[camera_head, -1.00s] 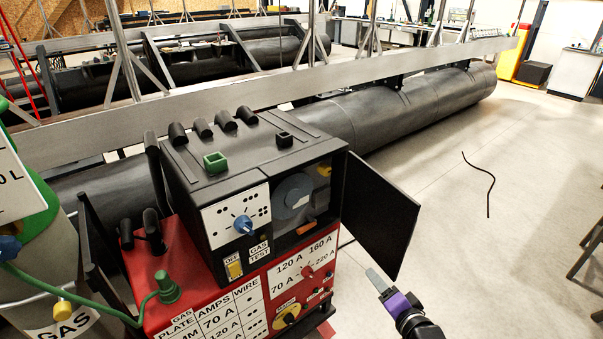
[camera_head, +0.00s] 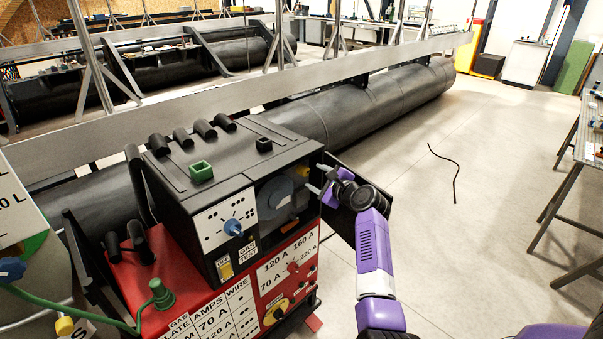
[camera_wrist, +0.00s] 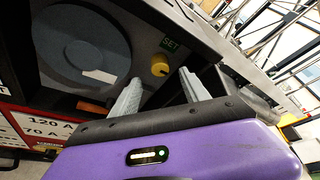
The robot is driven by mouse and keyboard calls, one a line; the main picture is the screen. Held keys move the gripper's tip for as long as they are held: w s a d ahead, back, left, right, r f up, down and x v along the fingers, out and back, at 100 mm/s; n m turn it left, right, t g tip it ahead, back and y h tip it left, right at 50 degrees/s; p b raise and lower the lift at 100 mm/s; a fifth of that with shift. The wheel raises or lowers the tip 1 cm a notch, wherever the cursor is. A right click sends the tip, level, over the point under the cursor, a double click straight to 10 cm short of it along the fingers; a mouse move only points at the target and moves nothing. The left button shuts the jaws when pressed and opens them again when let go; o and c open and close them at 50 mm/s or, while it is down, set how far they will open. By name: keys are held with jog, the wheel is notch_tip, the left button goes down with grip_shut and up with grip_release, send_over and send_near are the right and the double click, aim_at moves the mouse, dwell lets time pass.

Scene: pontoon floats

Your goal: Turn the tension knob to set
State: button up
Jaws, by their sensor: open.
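The yellow tension knob (camera_wrist: 160,65) sits inside the open compartment of the black welding machine (camera_head: 225,165). My gripper (camera_wrist: 160,76) is open, with one pale finger on each side of the knob's line and the knob showing beyond the gap. Contact with the knob cannot be told. The knob's pointer direction is not clear.
A grey wire spool (camera_wrist: 82,45) fills the compartment left of the knob, with an orange part (camera_wrist: 92,104) below it. The open black door (camera_head: 340,228) hangs behind and below my gripper. A blue dial (camera_head: 233,228) is on the front panel.

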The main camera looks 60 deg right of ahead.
aim_at(306, 173)
jog(key=shift+x, duration=3.5)
grip_shut()
